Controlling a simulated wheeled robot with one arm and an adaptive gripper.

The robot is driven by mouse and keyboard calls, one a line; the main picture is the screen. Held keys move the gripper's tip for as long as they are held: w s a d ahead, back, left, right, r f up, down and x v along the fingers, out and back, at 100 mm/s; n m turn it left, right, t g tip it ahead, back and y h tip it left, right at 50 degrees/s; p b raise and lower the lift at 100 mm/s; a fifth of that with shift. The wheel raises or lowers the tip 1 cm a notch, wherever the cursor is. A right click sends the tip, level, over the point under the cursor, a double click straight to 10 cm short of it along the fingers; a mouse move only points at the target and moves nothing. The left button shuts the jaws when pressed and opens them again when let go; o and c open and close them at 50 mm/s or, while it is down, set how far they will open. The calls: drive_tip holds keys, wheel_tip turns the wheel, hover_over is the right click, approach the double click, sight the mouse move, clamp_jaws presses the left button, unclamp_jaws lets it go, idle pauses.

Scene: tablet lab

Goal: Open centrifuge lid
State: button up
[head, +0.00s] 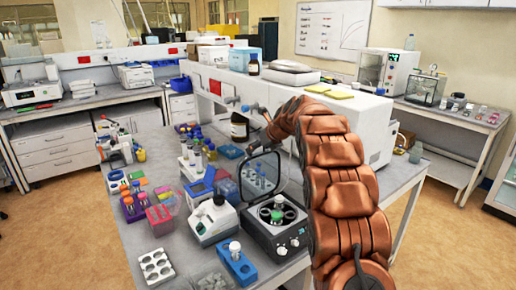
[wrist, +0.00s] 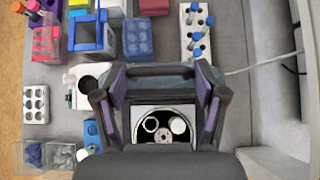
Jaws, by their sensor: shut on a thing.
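The centrifuge (head: 277,240) is a grey and black box with knobs on its front, standing on the bench. Its dark-framed lid (head: 244,181) is raised and stands steeply up at the back, with tubes visible through its clear window. The round rotor shows in the open bowl, with a green-and-white piece at its middle. In the wrist view the bowl (wrist: 163,126) lies below my fingers. My gripper (wrist: 161,92) has its purple-padded fingers on both sides of the dark lid edge (wrist: 160,71) and is shut on it. In the head view the fingertips are small and hard to make out.
A white device (head: 212,219) stands just left of the centrifuge, with a blue block (head: 237,264) in front. Racks and colored boxes crowd the bench further left. A brown bottle (head: 239,127) stands behind the lid.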

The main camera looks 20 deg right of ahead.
drive_tip(key=o, duration=1.4)
drive_tip(key=shift+d, duration=0.2)
drive_tip(key=shift+s+r, duration=0.15)
drive_tip(key=v, duration=1.1)
drive_tip(key=shift+s+r, duration=0.25)
drive_tip(key=shift+r, duration=0.05)
